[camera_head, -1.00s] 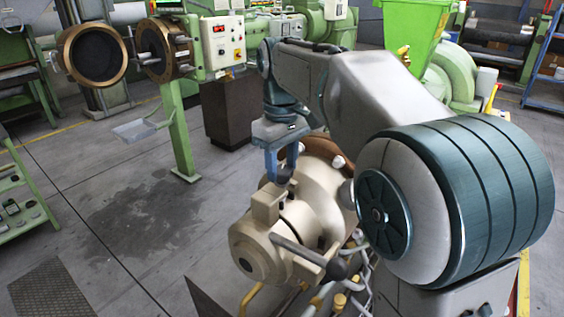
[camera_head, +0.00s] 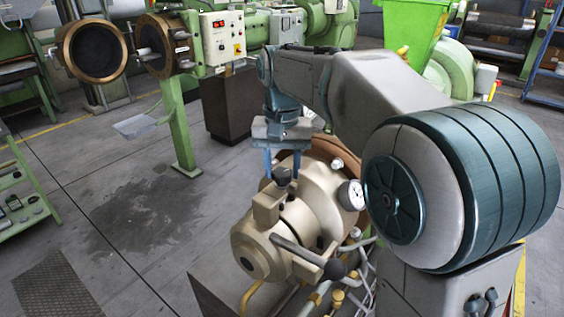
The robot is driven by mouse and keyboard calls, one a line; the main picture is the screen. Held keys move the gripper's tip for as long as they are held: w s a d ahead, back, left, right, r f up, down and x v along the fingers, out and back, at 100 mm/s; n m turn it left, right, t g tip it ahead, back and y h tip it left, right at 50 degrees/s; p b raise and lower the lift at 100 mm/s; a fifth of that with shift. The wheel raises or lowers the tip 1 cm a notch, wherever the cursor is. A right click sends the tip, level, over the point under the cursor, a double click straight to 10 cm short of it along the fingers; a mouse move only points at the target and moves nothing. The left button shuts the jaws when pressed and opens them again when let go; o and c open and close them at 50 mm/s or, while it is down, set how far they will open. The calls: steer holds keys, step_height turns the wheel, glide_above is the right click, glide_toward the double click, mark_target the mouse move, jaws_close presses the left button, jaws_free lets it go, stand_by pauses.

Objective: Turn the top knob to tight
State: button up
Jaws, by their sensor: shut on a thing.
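The top knob (camera_head: 282,175) is a small dark grey knob on top of the beige extruder head (camera_head: 318,200). My gripper (camera_head: 282,168) points down over it with its two blue fingers, one on each side of the knob, shut on it. The fingers partly hide the knob's sides, and I cannot make out any mark of its turn position.
A green extruder with a control box (camera_head: 222,38) stands behind.

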mark_target(282, 172)
steer(key=m+p, duration=0.1)
steer(key=m, duration=0.6)
steer(key=shift+r, duration=0.1)
steer(key=m+p, duration=0.1)
steer(key=m, duration=0.6)
stand_by(0.6)
steer(key=o, duration=1)
step_height(282, 172, up, 14)
steer(key=shift+f, duration=0.15)
